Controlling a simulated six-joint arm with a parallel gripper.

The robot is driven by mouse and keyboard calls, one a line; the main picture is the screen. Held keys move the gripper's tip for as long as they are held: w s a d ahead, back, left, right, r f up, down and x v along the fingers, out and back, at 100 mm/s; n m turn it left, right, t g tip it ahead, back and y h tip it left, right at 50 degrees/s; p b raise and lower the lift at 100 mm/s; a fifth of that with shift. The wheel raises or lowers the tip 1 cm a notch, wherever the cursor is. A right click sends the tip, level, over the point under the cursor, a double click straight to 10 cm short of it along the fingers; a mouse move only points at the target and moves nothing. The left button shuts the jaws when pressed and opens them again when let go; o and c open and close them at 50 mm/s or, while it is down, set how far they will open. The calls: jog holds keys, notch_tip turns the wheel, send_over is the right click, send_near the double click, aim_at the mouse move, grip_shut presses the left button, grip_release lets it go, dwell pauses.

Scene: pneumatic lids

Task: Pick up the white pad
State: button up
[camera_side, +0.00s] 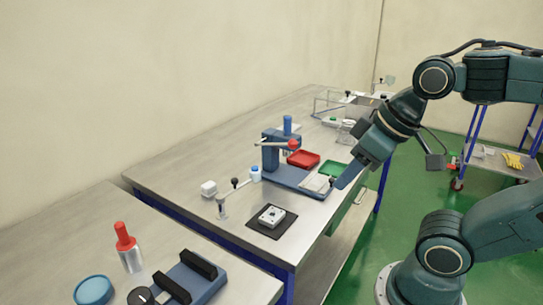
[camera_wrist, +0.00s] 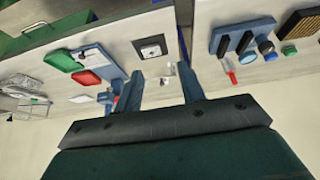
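A flat white pad (camera_side: 317,182) lies on the blue base of the press, in front of its post. It also shows in the wrist view (camera_wrist: 91,54), beside the green and red trays. My gripper (camera_side: 346,179) hangs at the right edge of the table in the side view, close to the right of the pad in the picture; the exact gap cannot be told. In the wrist view its two fingers (camera_wrist: 159,84) stand wide apart with nothing held between them.
A blue press (camera_side: 272,158) with a red-knobbed lever stands behind the pad. A white block (camera_side: 271,216) rests on a black mat (camera_side: 288,227) nearer the camera.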

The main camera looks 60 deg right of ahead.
jog(key=o, duration=0.4)
jog(key=shift+c, duration=0.2)
jog(key=w+r+m+g, duration=0.1)
jog(key=w+r+m, duration=0.45)
jog(key=w, duration=0.55)
jog(key=m+g, duration=0.5)
jog(key=m, duration=0.8)
send_over(208, 184)
notch_tip(208, 184, down, 13)
jog(key=shift+f, duration=4.2)
